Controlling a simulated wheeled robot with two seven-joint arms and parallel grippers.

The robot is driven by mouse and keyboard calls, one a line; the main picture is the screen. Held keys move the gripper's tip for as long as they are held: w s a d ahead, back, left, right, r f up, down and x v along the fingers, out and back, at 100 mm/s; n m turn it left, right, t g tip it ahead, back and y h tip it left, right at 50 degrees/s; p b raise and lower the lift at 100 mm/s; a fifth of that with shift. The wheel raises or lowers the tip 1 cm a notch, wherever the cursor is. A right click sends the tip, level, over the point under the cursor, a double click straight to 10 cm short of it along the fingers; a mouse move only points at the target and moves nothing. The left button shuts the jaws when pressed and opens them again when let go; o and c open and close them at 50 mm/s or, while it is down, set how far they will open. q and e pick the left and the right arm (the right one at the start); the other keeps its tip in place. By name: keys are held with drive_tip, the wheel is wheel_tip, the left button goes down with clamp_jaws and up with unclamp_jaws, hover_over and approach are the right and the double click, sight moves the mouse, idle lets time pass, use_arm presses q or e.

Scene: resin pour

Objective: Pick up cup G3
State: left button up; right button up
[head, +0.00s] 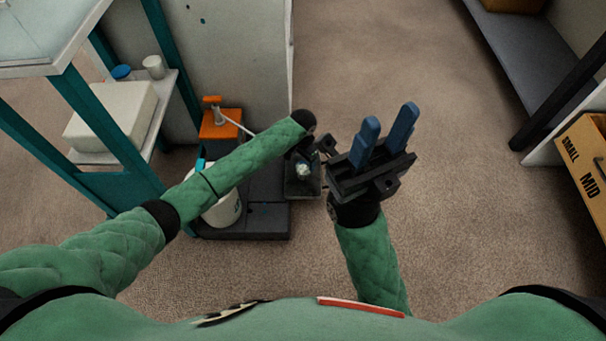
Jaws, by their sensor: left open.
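I cannot make out a cup marked G3. A small white cup-like container (153,67) stands on the shelf at the upper left, with no readable label. My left gripper (303,172) points down beside the dark platform, right of the middle of the cabinet. It is open, its fingers are mostly hidden, and a small pale spot shows at it that I cannot identify. My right gripper (386,128) is raised above the floor, with its two blue fingers apart and nothing between them. It is far from the white container.
A teal-framed rack (100,140) stands at left, with a blue-topped item (121,72) and a white box (108,115). An orange device (219,125) and white bucket (222,210) are partly behind my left arm. A SMALL/MID box (583,155) is at right. Open carpet lies between.

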sight(303, 170)
use_arm(q)
wheel_tip(303, 170, down, 2)
drive_tip(key=shift+f+b, duration=0.15)
drive_tip(key=shift+b, duration=0.15)
drive_tip(key=f, duration=0.1)
drive_tip(key=f+b, duration=0.1)
drive_tip(key=f, duration=0.1)
drive_tip(key=f+b, duration=0.1)
drive_tip(key=shift+s+d+f, duration=0.1)
drive_tip(key=shift+s+f, duration=0.25)
drive_tip(key=shift+f, duration=0.05)
drive_tip(key=c, duration=1)
